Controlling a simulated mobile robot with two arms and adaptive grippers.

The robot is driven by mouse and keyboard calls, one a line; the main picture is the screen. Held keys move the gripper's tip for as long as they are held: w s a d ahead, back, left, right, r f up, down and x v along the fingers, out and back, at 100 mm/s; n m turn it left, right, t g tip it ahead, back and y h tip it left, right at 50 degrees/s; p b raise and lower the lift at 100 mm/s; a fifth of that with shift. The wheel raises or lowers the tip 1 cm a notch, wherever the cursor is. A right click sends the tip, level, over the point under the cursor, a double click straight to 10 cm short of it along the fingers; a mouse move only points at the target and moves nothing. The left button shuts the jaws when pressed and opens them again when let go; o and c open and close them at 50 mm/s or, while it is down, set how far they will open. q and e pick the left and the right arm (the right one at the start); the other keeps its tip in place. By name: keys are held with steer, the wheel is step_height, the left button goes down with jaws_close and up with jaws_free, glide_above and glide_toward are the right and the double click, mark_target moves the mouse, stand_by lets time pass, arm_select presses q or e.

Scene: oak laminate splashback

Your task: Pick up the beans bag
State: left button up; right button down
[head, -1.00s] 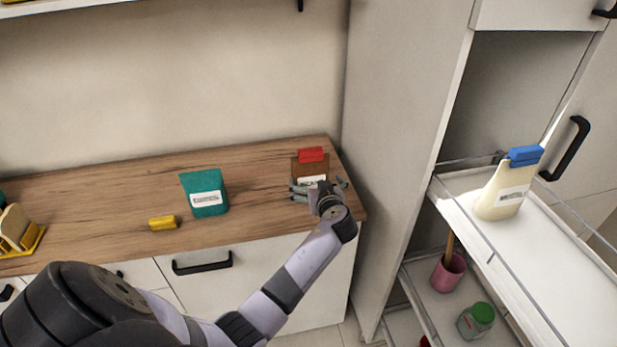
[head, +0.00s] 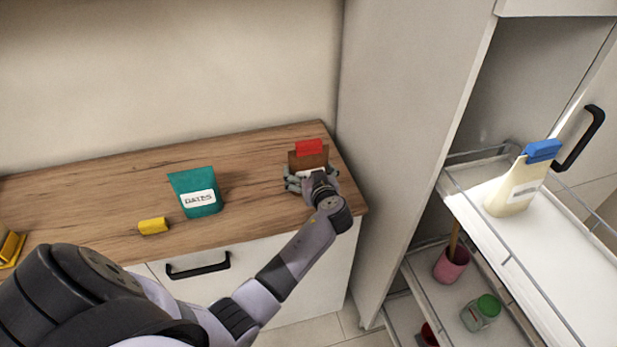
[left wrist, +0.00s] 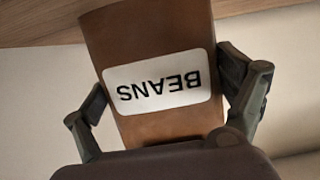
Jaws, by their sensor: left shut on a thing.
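The beans bag (head: 309,160) is brown with a red clip (head: 309,147) on top and stands at the right end of the wooden counter. In the left wrist view the bag (left wrist: 150,42) fills the middle, with its white BEANS label upside down. My left gripper (head: 311,180) is shut on the bag, one finger on each side of it. In the left wrist view the fingers of my left gripper (left wrist: 170,95) press at the bag's sides. The bag's lower part is hidden by the gripper. My right gripper is not in view.
A tall cabinet side (head: 395,130) stands close right. Beyond it, a pulled-out shelf (head: 560,235) holds a cream bag (head: 515,188) with a blue clip.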

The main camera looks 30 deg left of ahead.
arm_select(q)
steer(key=c, duration=0.4)
steer(key=shift+c, duration=1.6)
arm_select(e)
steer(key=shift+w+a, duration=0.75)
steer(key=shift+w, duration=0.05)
arm_select(q)
steer(key=shift+r, duration=0.15)
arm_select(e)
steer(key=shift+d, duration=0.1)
